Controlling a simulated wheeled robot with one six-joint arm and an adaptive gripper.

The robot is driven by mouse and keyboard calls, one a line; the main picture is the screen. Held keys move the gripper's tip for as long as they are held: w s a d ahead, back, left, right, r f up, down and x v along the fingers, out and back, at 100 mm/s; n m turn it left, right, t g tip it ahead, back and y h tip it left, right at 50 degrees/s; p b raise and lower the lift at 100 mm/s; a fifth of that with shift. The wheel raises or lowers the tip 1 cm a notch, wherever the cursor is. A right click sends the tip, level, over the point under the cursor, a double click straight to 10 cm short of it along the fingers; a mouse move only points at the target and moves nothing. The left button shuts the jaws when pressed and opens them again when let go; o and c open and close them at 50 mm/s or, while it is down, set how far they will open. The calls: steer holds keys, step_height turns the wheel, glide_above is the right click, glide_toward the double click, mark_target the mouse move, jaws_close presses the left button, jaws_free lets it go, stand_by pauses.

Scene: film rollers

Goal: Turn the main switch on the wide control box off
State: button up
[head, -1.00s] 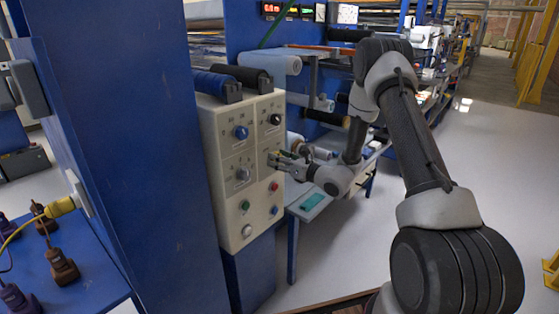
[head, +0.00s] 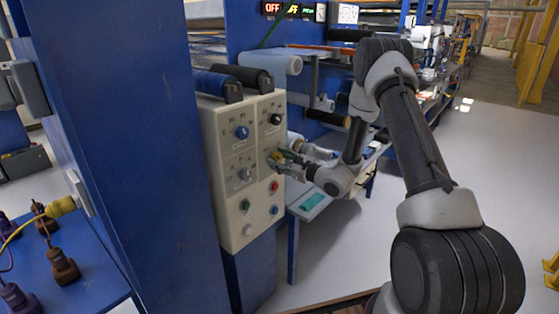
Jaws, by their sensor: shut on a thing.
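The wide control box (head: 232,203) is a beige panel with knobs and buttons, mounted on a blue stand left of centre. My gripper (head: 279,160) is at the panel's right side, shut on a small yellowish switch there, the main switch (head: 275,155). The fingers cover most of the switch, so its exact angle is hard to tell. The display (head: 274,10) above the machine reads OFF at its left end.
A blue knob (head: 242,132), a grey knob (head: 244,174) and a black knob (head: 276,119) are near my gripper. Red, green, blue and white buttons sit below. A blue column (head: 120,130) stands at left.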

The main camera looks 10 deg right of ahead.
stand_by(0.3)
steer(key=o, duration=1)
steer(key=v, duration=1.2)
